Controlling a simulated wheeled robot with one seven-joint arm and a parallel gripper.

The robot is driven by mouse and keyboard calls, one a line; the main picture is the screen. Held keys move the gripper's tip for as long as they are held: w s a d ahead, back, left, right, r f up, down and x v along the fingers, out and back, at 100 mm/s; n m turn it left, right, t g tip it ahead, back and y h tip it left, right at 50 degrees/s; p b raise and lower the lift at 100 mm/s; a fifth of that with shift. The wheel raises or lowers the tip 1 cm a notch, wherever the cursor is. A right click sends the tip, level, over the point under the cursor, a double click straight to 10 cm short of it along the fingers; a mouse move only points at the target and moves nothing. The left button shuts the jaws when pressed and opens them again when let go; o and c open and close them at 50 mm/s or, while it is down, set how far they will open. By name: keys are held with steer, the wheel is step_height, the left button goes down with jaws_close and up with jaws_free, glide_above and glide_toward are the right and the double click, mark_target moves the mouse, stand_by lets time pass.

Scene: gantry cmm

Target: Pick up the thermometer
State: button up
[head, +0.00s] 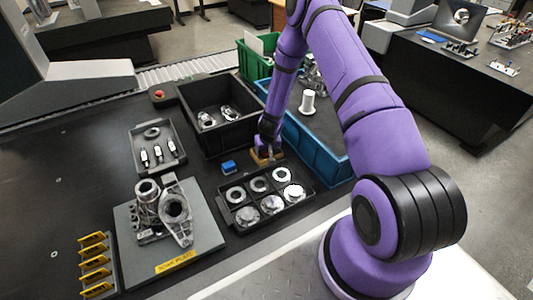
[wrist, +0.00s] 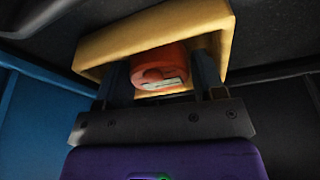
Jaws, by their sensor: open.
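An orange-red rounded object with a small pale label or display (wrist: 160,66) shows in the wrist view; it looks like the thermometer. It sits in a yellow-tan holder (wrist: 100,55), which shows in the head view as a small tan block (head: 273,159). My gripper (wrist: 162,76) is open, one finger on each side of the orange object. I cannot tell whether the fingers touch it. In the head view my gripper (head: 266,148) points down at the tan block and hides the object.
A black bin (head: 186,95) with metal parts stands behind left of my gripper, a blue bin (head: 330,165) close on the right. A black tray (head: 235,212) of round parts lies in front. A small blue block (head: 229,167) lies left. Bare table lies at far left.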

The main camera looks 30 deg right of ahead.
steer(key=c, duration=0.6)
steer(key=shift+r, duration=0.2)
steer(key=shift+r, duration=1.55)
steer(key=s+a, duration=0.1)
steer(key=s, duration=0.4)
steer(key=s+a+r, duration=0.1)
steer(key=s, duration=0.4)
steer(key=s+a, duration=0.1)
steer(key=s, duration=0.4)
steer(key=shift+s+r, duration=0.3)
steer(key=shift+s, duration=0.05)
steer(key=shift+a, duration=0.1)
